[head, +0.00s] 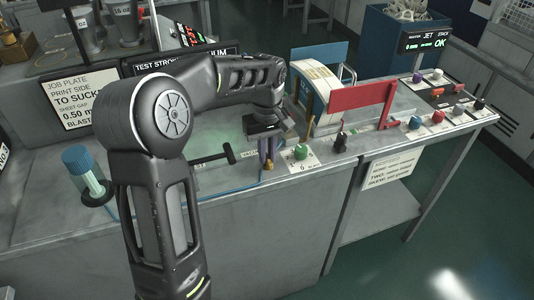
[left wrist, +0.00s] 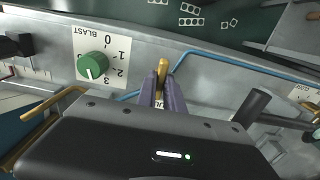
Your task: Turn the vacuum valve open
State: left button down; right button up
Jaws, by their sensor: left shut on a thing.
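My left gripper (head: 268,158) reaches down to the bench top from above. In the left wrist view its two purple fingers (left wrist: 163,92) are shut on a small brass valve lever (left wrist: 162,65), whose rounded end sticks out past the fingertips. In the head view only a little of the brass valve (head: 268,167) shows below the fingers. A label under it is mostly covered by the fingers. A blue hose (left wrist: 200,53) runs close to the valve. My right gripper is not in view.
A green blast knob (head: 301,152) on a 0-to-3 dial plate sits just right of the valve; it also shows in the left wrist view (left wrist: 91,66). A black T-handle (head: 228,155) stands to the left. A black lever (head: 340,142) and red guard (head: 362,96) are further right.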

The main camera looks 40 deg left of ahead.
pick_arm(q)
jog(key=shift+m, duration=0.3)
dwell(0.4)
jog(key=m, duration=0.8)
jog(key=shift+m, duration=0.4)
jog(key=m, duration=0.4)
jog(key=shift+m, duration=2.3)
jog(key=c, duration=1.5)
grip_release()
jog(key=shift+o, duration=0.2)
